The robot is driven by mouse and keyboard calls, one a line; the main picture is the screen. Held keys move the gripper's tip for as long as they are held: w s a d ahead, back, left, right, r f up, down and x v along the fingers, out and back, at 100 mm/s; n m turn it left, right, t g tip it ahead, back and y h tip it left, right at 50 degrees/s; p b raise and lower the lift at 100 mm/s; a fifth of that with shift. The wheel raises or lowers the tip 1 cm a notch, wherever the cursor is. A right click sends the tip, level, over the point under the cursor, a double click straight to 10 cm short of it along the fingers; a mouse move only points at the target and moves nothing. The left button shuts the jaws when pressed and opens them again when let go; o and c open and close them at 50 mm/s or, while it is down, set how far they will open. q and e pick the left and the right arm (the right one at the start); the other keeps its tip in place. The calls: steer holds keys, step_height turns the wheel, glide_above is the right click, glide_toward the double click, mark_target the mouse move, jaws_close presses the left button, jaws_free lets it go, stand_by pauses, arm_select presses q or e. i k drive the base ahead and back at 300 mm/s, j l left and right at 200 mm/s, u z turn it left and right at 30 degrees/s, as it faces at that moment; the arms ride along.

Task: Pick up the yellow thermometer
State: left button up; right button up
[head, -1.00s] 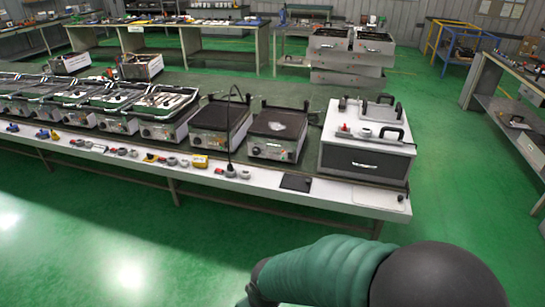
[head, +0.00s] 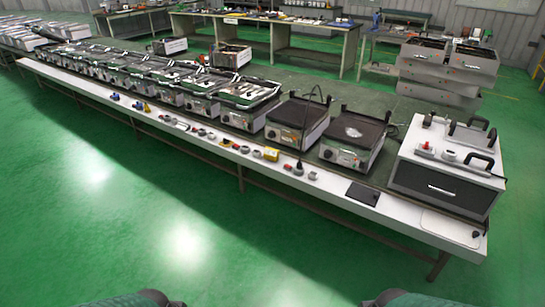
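A small yellow block-like object (head: 271,154), likely the yellow thermometer, lies on the white front ledge of the long workbench (head: 225,152). It sits below and left of a black-topped hot plate unit (head: 296,122). A red-and-grey knob-like part lies a little to its left, and small grey parts lie to its right. Its details are too small to make out. Only dark green parts of my two arms show at the bottom edge. Neither gripper is in view, and nothing of mine is near the yellow object.
A white-topped box with black handles (head: 447,165) stands at the bench's right end. A black pad (head: 362,193) lies on the ledge. Several open trays (head: 247,92) line the bench to the left. Open green floor (head: 190,235) lies in front of the bench.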

mark_target(271, 154)
steer(key=i+j+u, duration=0.15)
steer(key=i, duration=0.7)
steer(key=i+u, duration=0.1)
steer(key=i, duration=0.7)
steer(key=i+l+u, duration=0.15)
steer(key=i, duration=0.7)
steer(key=i+l+u, duration=0.15)
steer(key=i, duration=0.65)
